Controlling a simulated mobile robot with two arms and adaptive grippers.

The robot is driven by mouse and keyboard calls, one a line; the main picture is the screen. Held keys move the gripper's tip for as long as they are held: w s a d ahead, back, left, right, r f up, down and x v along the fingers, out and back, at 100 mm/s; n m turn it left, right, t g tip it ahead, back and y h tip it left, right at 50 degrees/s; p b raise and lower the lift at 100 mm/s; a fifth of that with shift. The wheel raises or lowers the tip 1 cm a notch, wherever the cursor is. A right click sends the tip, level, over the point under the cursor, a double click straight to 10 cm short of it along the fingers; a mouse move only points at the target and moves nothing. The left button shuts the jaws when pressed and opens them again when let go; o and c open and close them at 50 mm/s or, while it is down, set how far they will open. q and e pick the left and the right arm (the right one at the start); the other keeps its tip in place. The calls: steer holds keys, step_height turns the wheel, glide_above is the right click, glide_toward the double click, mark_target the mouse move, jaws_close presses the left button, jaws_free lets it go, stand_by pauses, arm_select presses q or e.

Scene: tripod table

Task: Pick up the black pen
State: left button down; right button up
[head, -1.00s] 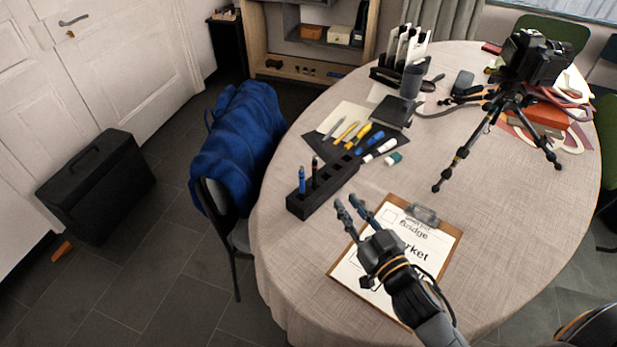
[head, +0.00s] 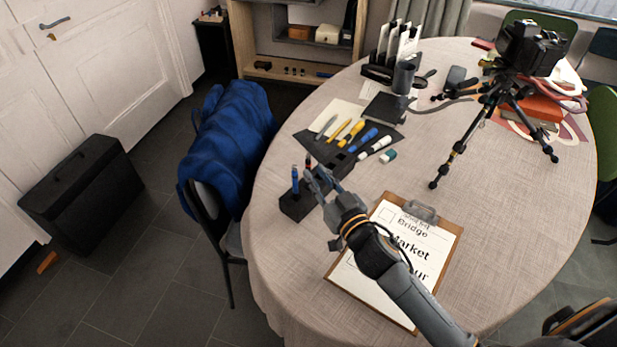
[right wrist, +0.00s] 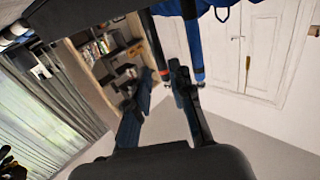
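The black pen (head: 308,161) stands upright in the black block holder (head: 297,207), beside the blue pen (head: 295,178). My right gripper (head: 316,182) is over the holder, its fingers close to the black pen and hiding its lower part. In the right wrist view the black pen (right wrist: 155,48), with a red band, shows between and just past the fingertips (right wrist: 160,80). The fingers are apart; I cannot tell whether either touches it. The blue pen (right wrist: 194,45) shows to the right, behind the right finger. My left gripper is not in view.
A clipboard (head: 452,250) lies under my right arm. Behind the holder is a dark mat (head: 315,150) with several pens and markers. A tripod with a camera (head: 530,55) stands at the right. A chair with a blue cloth (head: 228,140) is left of the table.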

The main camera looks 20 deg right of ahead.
mark_target(310, 168)
steer(key=w, duration=0.2)
steer(key=w+a, duration=0.1)
steer(key=w, duration=0.1)
steer(key=shift+w+f+b, duration=0.1)
steer(key=shift+b, duration=0.25)
steer(key=shift+c, duration=0.2)
jaws_close()
